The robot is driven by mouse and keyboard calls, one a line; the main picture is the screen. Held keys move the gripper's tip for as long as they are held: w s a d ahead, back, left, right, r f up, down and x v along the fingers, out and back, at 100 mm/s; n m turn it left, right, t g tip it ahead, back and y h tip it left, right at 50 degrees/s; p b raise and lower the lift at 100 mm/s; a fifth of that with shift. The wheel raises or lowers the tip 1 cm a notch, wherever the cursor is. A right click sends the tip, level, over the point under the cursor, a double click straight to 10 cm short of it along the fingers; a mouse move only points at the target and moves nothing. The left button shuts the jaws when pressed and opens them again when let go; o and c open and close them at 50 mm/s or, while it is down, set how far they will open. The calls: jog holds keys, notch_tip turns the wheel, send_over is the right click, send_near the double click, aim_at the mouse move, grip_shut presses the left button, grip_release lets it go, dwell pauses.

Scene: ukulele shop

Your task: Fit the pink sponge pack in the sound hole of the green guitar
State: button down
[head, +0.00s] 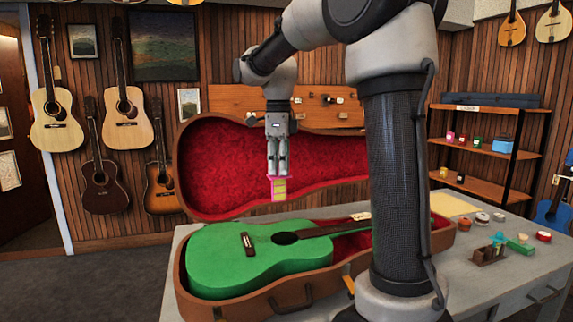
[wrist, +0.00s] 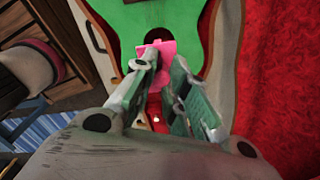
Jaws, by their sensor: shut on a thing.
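The pink sponge pack (head: 279,188), with a yellow label, hangs upright from my gripper (head: 278,172). My gripper points down and is shut on its upper end. The green guitar (head: 245,260) lies face up in an open brown case with red lining. Its dark sound hole (head: 286,238) is open in the head view, and the pack is held in the air above the guitar, apart from it. In the wrist view the pink pack (wrist: 160,47) shows between the fingertips (wrist: 163,66), in front of the green guitar body (wrist: 140,18). The sound hole is mostly hidden there.
The case lid (head: 225,170) stands open behind the guitar. My arm hides part of the guitar's neck end. On the grey table (head: 480,255) at the right lie small jars, a wooden holder and a yellow sheet (head: 452,204). A shelf (head: 480,150) stands behind.

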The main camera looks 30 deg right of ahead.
notch_tip(320, 180, down, 18)
jog(key=shift+r, duration=0.2)
dwell(2.4)
dwell(0.5)
jog(key=c, duration=1.3)
grip_release()
jog(key=shift+c, duration=0.2)
jog(key=shift+o, duration=0.2)
jog(key=o, duration=0.4)
jog(key=shift+r, duration=0.1)
jog(key=shift+r, duration=2.85)
